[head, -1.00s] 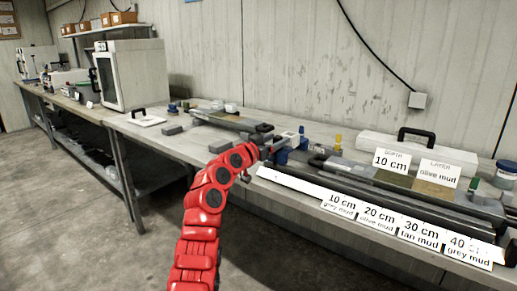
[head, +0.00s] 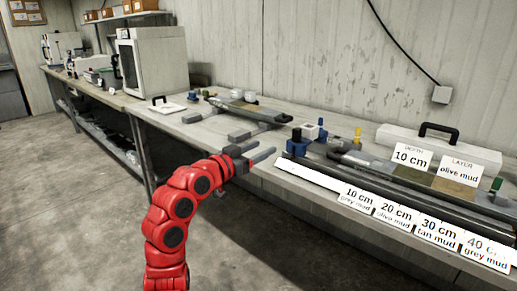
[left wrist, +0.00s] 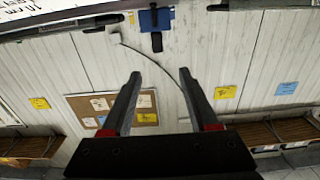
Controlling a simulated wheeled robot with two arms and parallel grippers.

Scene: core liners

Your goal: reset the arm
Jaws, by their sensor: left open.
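My left gripper (head: 262,153) is open and empty in the head view. It hangs in front of the bench edge, at the end of my red left arm, left of the label strip. In the left wrist view its two dark fingers (left wrist: 160,100) stand apart with nothing between them, and the wall is behind them. My right gripper does not show in either view.
The long workbench (head: 210,130) holds dark core liners (head: 400,190), a white label strip (head: 320,178), a blue-based clamp (head: 297,143), a white case (head: 450,147) and depth and layer cards (head: 412,157). A white cabinet (head: 152,68) stands farther left. The floor in front is clear.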

